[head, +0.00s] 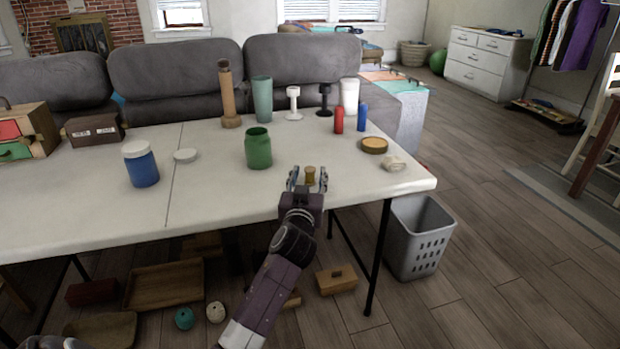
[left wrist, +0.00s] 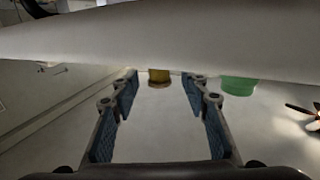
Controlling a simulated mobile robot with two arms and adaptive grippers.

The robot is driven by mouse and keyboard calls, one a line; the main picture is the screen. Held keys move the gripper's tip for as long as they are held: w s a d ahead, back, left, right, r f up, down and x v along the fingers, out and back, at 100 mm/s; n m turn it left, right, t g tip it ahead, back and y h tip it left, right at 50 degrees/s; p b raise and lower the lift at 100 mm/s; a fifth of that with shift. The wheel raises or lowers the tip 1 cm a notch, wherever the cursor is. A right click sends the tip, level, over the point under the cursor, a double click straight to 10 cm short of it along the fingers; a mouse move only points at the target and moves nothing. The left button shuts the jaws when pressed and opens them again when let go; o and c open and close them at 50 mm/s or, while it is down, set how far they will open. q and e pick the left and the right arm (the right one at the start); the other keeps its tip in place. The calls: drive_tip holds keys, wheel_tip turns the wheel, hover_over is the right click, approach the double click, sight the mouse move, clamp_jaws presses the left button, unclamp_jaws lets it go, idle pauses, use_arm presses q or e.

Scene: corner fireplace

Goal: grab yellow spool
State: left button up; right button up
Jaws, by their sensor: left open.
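The yellow spool (head: 310,174) is small and stands upright on the white table (head: 225,205) near its front edge. It also shows in the left wrist view (left wrist: 159,77), beyond and between the two fingertips, its upper part cut off by a pale band. My left gripper (head: 308,181) reaches over the front edge with its fingers open on either side of the spool in the head view. The open fingers (left wrist: 160,88) also show in the left wrist view, with nothing gripped between them.
A green jar (head: 258,149) stands behind and left of the spool. A cork-coloured disc (head: 374,145) and a cream object (head: 394,163) lie to the right. Red (head: 339,119) and blue (head: 362,117) cylinders stand farther back. The table around the spool is clear.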

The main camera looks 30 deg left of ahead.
use_arm(q)
drive_tip(key=shift+x, duration=1.05)
use_arm(e)
drive_tip(key=shift+s+r, duration=0.1)
drive_tip(key=shift+r, duration=0.45)
use_arm(q)
drive_tip(key=c, duration=1)
drive_tip(key=shift+o, duration=0.2)
drive_tip(key=shift+r, duration=0.1)
